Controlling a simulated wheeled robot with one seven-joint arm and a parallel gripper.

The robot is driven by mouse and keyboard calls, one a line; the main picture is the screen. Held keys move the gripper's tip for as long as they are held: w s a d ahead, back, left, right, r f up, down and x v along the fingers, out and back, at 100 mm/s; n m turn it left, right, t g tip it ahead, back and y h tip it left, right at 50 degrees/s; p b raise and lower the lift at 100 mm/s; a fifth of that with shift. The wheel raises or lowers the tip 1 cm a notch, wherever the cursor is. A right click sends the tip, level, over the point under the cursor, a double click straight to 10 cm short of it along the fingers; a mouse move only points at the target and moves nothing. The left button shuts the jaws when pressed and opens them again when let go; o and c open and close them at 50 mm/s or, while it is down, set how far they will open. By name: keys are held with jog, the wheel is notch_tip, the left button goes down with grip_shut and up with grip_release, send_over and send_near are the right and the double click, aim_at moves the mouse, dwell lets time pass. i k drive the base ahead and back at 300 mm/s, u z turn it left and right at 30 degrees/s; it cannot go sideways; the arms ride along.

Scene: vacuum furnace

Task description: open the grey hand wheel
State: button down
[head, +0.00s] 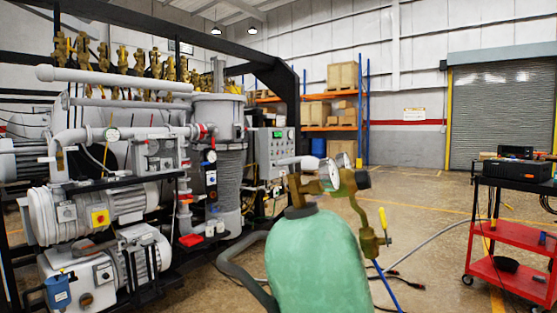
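A green gas cylinder (315,262) stands upright in the near middle of the head view. On its neck is a brass valve (298,190). A pale grey hand wheel (297,163) sits on top of this valve, seen nearly edge-on. How far it is turned cannot be told. A brass regulator with two round gauges (330,174) is beside it on the right. My gripper is not in view.
Pumps (95,215) and pipework of the furnace fill the left side. A red tool cart (510,270) with black equipment on top stands at the right. A blue hose (388,288) and cables lie on the floor right of the cylinder. The floor between is mostly clear.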

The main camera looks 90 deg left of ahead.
aim_at(294, 160)
jog(key=u, duration=2.6)
jog(key=i, duration=1)
jog(key=u, duration=0.1)
jog(key=k, duration=0.45)
jog(key=u, duration=1.65)
